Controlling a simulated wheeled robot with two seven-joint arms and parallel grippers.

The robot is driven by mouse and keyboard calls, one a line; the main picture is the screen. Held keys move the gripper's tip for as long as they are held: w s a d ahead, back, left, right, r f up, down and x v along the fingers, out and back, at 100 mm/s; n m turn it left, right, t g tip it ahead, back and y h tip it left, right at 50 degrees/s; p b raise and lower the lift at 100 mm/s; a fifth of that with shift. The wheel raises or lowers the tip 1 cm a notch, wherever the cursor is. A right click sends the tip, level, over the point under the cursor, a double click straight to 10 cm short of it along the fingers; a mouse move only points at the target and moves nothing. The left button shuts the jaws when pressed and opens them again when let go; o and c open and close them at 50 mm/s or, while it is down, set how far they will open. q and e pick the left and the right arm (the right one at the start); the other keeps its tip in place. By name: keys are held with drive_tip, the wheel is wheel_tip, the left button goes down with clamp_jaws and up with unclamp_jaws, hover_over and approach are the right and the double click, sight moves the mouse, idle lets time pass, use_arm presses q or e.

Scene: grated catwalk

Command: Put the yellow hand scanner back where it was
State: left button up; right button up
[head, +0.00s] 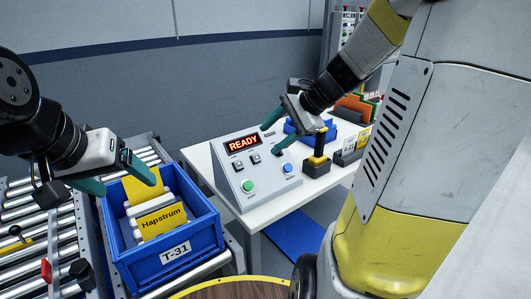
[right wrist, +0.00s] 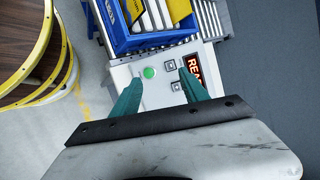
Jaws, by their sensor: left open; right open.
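A yellow and black upright item (head: 319,146), which looks like the hand scanner, stands in a dark block-like holder (head: 316,170) on the white table, right of the console. How deep it sits in the holder is too small to tell. My right gripper (head: 269,140) is open and empty above the console, left of the scanner and apart from it. In the right wrist view its open fingers (right wrist: 160,78) show over the console, with no scanner visible. My left gripper (head: 120,178) is open over the blue crate, near the yellow cards, and holds nothing visible.
A grey console (head: 226,176) reading READY, with green and blue buttons, stands on the white table (head: 256,218). A blue crate (head: 205,240) labelled T-31 holds white items and yellow cards on a roller conveyor (head: 30,240). Blue, orange and green bins or folders stand behind the scanner.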

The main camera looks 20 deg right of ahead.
drive_tip(key=s+a+r+n+h, duration=0.1)
drive_tip(key=s+a+n+h, duration=0.1)
drive_tip(key=s+n, duration=0.5)
drive_tip(key=s+a+r+n+h, duration=0.1)
drive_tip(key=s+a+n+h, duration=0.1)
drive_tip(key=s+n, duration=0.5)
drive_tip(key=shift+s+t, duration=0.4)
drive_tip(key=shift+s, duration=0.05)
drive_tip(key=shift+r, duration=0.1)
